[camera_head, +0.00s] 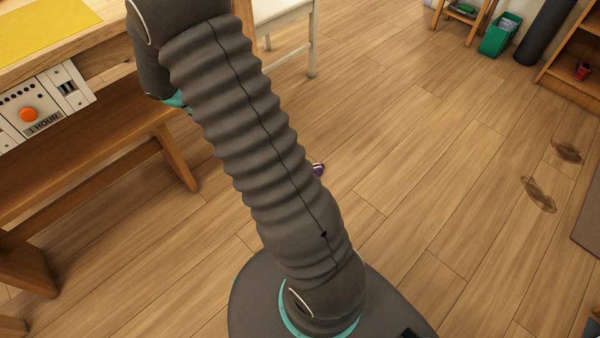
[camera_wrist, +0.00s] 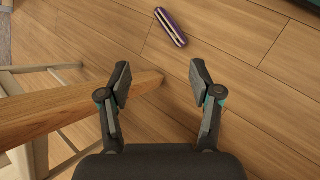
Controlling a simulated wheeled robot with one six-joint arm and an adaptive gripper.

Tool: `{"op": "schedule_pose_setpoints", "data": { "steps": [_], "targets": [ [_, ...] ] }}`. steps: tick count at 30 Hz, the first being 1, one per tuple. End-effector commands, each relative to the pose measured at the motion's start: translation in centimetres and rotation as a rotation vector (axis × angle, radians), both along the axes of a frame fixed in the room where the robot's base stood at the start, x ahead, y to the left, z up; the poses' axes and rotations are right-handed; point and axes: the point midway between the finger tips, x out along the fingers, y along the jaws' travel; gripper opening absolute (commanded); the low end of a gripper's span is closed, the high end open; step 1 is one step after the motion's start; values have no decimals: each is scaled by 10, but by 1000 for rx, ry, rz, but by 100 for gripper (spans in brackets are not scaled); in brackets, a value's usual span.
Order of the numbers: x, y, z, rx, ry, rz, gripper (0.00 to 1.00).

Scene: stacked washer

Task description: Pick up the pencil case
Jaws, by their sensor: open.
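A small purple case with a pale stripe, seemingly the pencil case (camera_wrist: 171,27), lies on the wooden floor in the wrist view, beyond my fingertips and near the top of the picture. In the head view only a small purple end of it (camera_head: 319,169) shows, at the right edge of my arm, which hides the rest. My gripper (camera_wrist: 160,80) is open and empty, with its fingers spread apart above the floor. It is apart from the case. My gripper does not show clearly in the head view.
A wooden table (camera_head: 95,75) stands at left; its wooden edge (camera_wrist: 75,105) reaches near my left finger in the wrist view. A white chair (camera_head: 312,45) stands behind. A green bin (camera_head: 500,35) and a shelf (camera_head: 575,85) stand far right. The floor at right is mostly clear.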

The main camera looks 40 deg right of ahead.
Motion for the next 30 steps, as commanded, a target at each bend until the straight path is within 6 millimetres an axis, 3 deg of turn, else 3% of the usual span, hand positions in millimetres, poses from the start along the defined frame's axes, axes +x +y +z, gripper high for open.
{"op": "schedule_pose_setpoints", "data": {
  "steps": [1, 10, 21, 25, 30],
  "targets": [
    [6, -3, -24, -21, 37, 17, 64],
    [30, -26, -140, -153, 224, 135, 64],
    [25, -48, -294, -296, 436, 299, 64],
    [17, -54, -334, -331, 487, 348, 64],
    [10, -57, -362, -356, 523, 383, 64]
  ]
}}
